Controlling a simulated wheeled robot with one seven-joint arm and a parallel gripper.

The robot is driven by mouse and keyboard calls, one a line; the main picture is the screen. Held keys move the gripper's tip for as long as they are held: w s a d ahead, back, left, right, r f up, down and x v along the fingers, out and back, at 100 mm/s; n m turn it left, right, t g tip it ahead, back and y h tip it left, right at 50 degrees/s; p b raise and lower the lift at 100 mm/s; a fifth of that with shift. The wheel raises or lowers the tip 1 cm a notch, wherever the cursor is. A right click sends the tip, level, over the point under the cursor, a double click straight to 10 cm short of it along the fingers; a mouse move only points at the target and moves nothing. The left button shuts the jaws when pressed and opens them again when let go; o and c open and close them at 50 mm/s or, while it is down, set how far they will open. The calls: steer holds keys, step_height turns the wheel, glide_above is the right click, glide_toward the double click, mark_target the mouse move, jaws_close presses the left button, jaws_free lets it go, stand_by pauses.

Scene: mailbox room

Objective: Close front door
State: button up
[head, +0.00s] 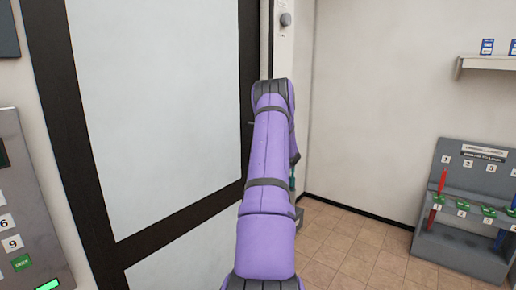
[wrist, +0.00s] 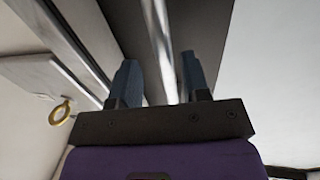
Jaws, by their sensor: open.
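The front door (head: 165,110), with pale panels in a dark frame, fills the left half of the head view. Its dark right edge stands beside a white upright. I cannot tell whether it is fully shut. My purple arm reaches up along that edge and hides part of it and most of my gripper. In the wrist view my gripper (wrist: 159,62) is open, its two blue-grey fingers pointing toward the dark door frame (wrist: 205,25). A shiny metal bar (wrist: 158,35) runs between the fingers in the picture; I cannot tell whether they touch it.
A keypad panel (head: 30,215) is on the wall at left. A round knob (head: 285,19) is on the white upright. A grey rack (head: 465,225) with a red tool stands at right, below a shelf (head: 488,62). Tiled floor (head: 350,240) is clear between.

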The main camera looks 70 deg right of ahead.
steer(key=v, duration=0.8)
stand_by(0.4)
